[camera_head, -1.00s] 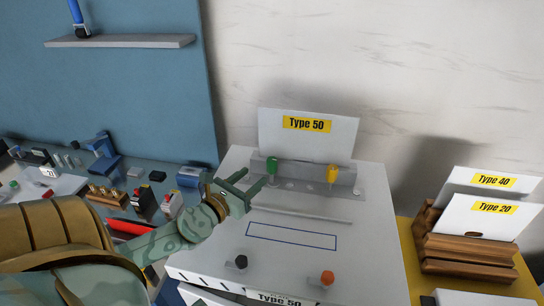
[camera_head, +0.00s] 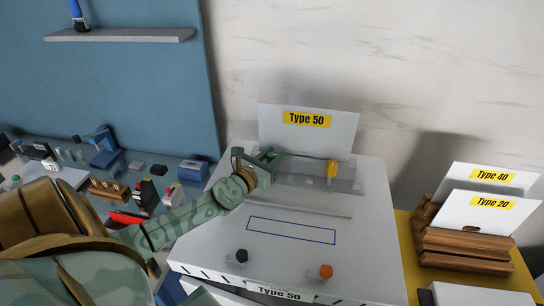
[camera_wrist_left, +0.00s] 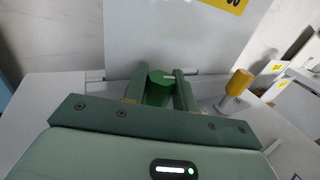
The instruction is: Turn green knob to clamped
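The green knob (camera_wrist_left: 160,79) is between the two fingers of my left gripper (camera_wrist_left: 159,88) in the left wrist view, with a finger close against each side. The fingers look shut on it. My right gripper is not in view.
A Type 50 card (camera_head: 308,140) stands behind the knobs. A black knob (camera_head: 242,256) and an orange knob (camera_head: 326,271) are at the frame's front. A wooden rack (camera_head: 465,245) with Type 40 and Type 20 cards stands at right. Small parts crowd the left bench.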

